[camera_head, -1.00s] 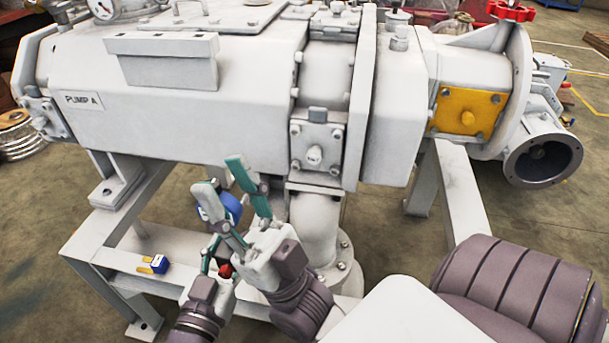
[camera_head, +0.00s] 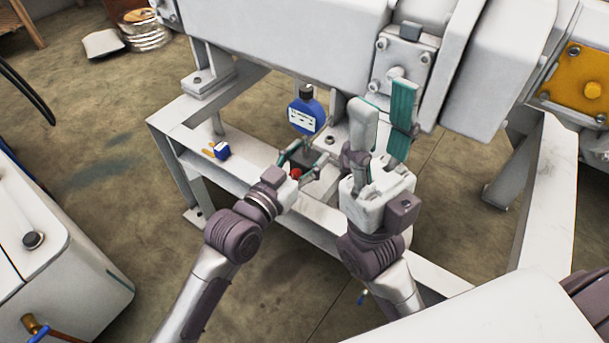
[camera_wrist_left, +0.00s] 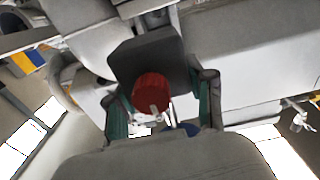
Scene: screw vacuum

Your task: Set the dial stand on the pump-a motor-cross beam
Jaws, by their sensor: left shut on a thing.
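The dial stand has a blue dial (camera_head: 306,115) with a pale digital face, a dark block base and a red knob (camera_head: 295,173). My left gripper (camera_head: 303,163) is shut on the base. In the left wrist view the dark base (camera_wrist_left: 150,55) and red knob (camera_wrist_left: 152,92) sit between its green fingers (camera_wrist_left: 160,112). The dial stands upright over the white frame beam (camera_head: 250,178) under the pump; I cannot tell whether the base touches it. My right gripper (camera_head: 384,118) is open and empty, fingers up, to the right of the dial stand.
A small blue-and-yellow item (camera_head: 219,151) lies on the frame at left. The white pump body (camera_head: 290,35) overhangs the beam behind the dial. A flanged block (camera_head: 400,65) is close behind my right fingers. A white cabinet (camera_head: 55,245) stands at lower left.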

